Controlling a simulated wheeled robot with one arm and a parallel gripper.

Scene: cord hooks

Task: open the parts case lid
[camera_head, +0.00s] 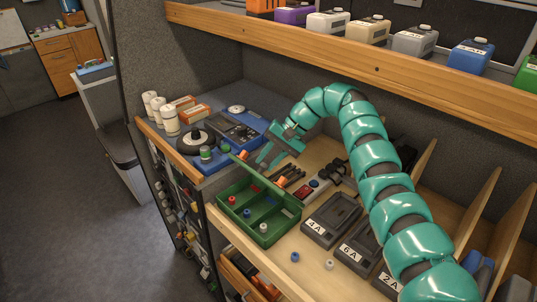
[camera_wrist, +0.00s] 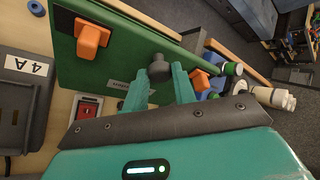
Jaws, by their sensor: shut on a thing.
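The green parts case (camera_head: 262,238) sits on the wooden bench with its inside showing, and small red, blue and white parts lie in its compartments. Its green lid (camera_head: 262,179) stands raised along the back side of the case, seen nearly edge-on. In the wrist view the lid (camera_wrist: 105,62) fills the upper left, with orange latches (camera_wrist: 92,38) on it. A dark knob (camera_wrist: 158,69) on the lid sits between my fingertips. My gripper (camera_head: 259,163) is shut on this knob; it also shows in the wrist view (camera_wrist: 159,78). The fingertip contact is small in the head view.
Black devices labelled 4A (camera_head: 329,219) and 6A (camera_head: 357,248) lie right of the case. A red-switch box (camera_head: 308,190) and dark tools are behind it. A blue-topped unit (camera_head: 233,128) stands left. A wooden shelf (camera_head: 350,62) with bottles runs above my arm.

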